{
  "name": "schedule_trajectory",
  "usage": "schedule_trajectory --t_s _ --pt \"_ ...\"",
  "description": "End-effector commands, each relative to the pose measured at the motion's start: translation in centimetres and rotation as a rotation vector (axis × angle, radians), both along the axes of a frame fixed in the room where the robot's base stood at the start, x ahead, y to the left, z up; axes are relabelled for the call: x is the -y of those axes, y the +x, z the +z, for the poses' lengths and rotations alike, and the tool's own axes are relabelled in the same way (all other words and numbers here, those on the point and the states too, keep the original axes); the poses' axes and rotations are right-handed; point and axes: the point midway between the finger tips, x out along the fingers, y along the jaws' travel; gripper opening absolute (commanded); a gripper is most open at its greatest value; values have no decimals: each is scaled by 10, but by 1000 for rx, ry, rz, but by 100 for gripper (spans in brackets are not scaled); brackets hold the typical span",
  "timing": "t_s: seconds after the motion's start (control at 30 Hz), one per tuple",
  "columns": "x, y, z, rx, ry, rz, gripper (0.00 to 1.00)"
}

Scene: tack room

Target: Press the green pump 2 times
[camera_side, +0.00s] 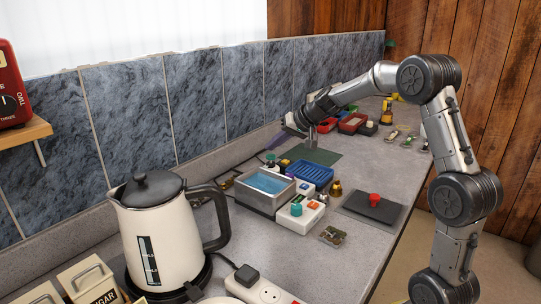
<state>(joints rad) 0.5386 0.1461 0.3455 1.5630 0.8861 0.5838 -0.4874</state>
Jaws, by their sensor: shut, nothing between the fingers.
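My gripper (312,143) is shut and empty, pointing down over a dark green mat (322,156) toward the far part of the counter. No pump is clearly recognisable in this view. A round green-teal knob (296,210) stands on a white block in the middle of the counter, nearer the camera than my gripper and well apart from it. I cannot tell whether this knob is the green pump. Small bottle-like things (270,160) stand left of the mat, too small to make out.
A metal tray of blue liquid (266,181) and a blue basket (310,172) lie between knob and gripper. A black plate with a red knob (374,203) is at the right. A tall kettle (160,235) stands in front. Red bins (352,123) sit behind.

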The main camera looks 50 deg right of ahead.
Motion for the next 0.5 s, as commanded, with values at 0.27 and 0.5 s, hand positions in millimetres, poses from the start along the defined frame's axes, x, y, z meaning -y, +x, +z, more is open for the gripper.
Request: schedule_trajectory --t_s 0.27,0.5 --pt "0 0 0 0 0 0 0" --pt "0 0 -4 0 1 -1 0"
